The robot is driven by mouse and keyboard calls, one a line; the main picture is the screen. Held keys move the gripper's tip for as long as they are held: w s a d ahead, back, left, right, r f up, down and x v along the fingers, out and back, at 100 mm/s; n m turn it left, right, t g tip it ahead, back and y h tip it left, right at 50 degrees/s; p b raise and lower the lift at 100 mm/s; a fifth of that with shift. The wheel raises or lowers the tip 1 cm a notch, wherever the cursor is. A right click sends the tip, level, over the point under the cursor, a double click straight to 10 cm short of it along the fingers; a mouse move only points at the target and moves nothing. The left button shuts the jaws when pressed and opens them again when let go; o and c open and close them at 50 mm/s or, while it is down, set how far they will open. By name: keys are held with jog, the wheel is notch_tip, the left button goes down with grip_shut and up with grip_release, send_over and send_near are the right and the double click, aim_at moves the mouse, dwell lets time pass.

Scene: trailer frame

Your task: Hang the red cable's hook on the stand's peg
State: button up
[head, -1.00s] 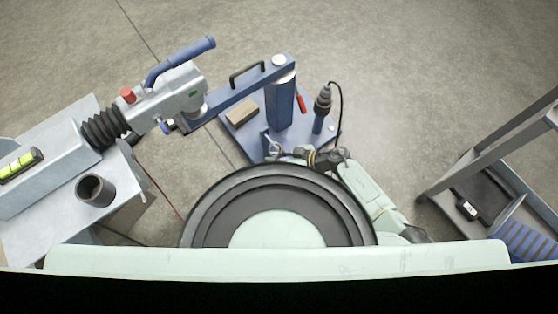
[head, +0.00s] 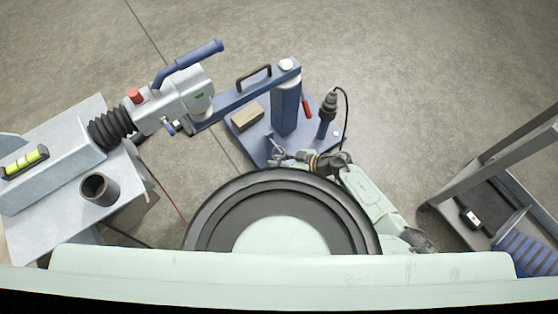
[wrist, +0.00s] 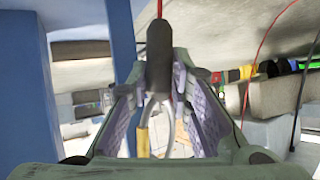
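The red cable (wrist: 159,8) comes down from the top of the wrist view into a dark sleeve (wrist: 159,65). Below the sleeve are pale, hook-like metal parts and a yellow piece (wrist: 143,142). My gripper (wrist: 160,70) has its two pads on either side of the sleeve and appears closed on it. In the head view my gripper (head: 279,154) is at the front edge of the stand's blue base (head: 250,145), beside a short blue post (head: 268,144) that may be the peg. The hook's exact contact with the post is hidden.
The stand's thick column (head: 286,105) rises behind my gripper, with a wooden block (head: 247,117) and an upright tool (head: 327,112) on the base. A grey trailer coupling (head: 180,95) is at left. A cart (head: 490,205) is at right. Open floor lies behind.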

jog(key=o, duration=0.4)
jog(key=shift+o, duration=0.2)
jog(key=shift+d, duration=0.1)
jog(key=v, duration=0.7)
jog(key=shift+d+r, duration=0.25)
jog(key=shift+d, duration=0.05)
jog(key=shift+s, duration=0.15)
